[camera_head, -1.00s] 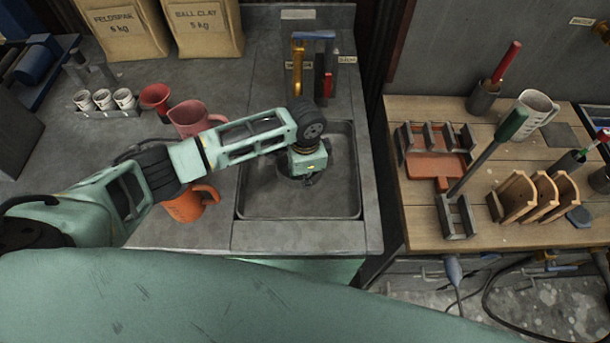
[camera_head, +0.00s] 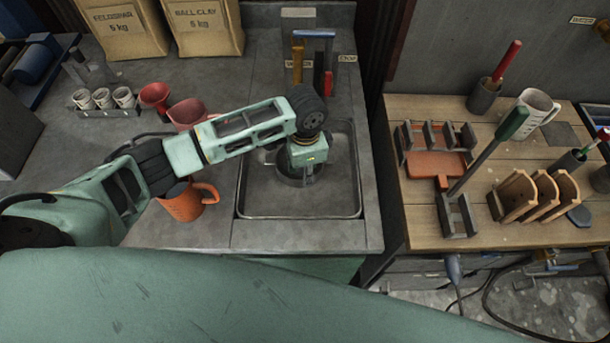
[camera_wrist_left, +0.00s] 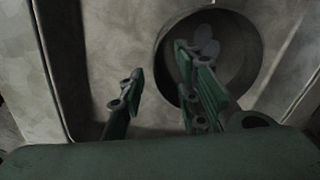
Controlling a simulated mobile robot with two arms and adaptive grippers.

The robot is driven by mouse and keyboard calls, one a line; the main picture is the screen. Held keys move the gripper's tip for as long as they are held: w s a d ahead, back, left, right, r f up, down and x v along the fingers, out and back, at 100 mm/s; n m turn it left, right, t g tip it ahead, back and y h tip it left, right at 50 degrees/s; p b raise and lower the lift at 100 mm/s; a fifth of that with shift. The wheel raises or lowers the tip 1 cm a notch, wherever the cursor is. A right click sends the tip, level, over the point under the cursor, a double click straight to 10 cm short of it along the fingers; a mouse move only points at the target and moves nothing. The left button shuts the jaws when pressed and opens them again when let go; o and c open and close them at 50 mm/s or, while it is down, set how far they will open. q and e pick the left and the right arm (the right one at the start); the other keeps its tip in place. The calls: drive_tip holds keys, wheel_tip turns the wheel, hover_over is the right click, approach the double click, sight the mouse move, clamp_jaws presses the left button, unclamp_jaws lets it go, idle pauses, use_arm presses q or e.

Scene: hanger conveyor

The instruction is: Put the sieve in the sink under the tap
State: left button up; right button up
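A grey sink basin (camera_head: 340,205) is set in the counter in the head view. A dark round vessel (camera_head: 288,181), apparently the sieve, sits in it, partly hidden by my left wrist. The left wrist view shows its round rim and hollow inside (camera_wrist_left: 238,62). Tap fittings with a yellow upright (camera_head: 297,62) and a blue top bar (camera_head: 318,35) stand behind the basin. My right gripper is out of view.
An orange jug (camera_head: 183,203), a pink jug (camera_head: 187,113) and a red cup (camera_head: 154,95) stand left of the basin. A wooden table (camera_head: 425,225) with racks and tools stands to the right, across a gap. The basin's front right is clear.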

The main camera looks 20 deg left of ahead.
use_arm(q)
wheel_tip(320, 180, up, 9)
drive_tip(key=shift+r+b, duration=0.2)
drive_tip(key=shift+b, duration=0.25)
drive_tip(key=shift+s, duration=0.1)
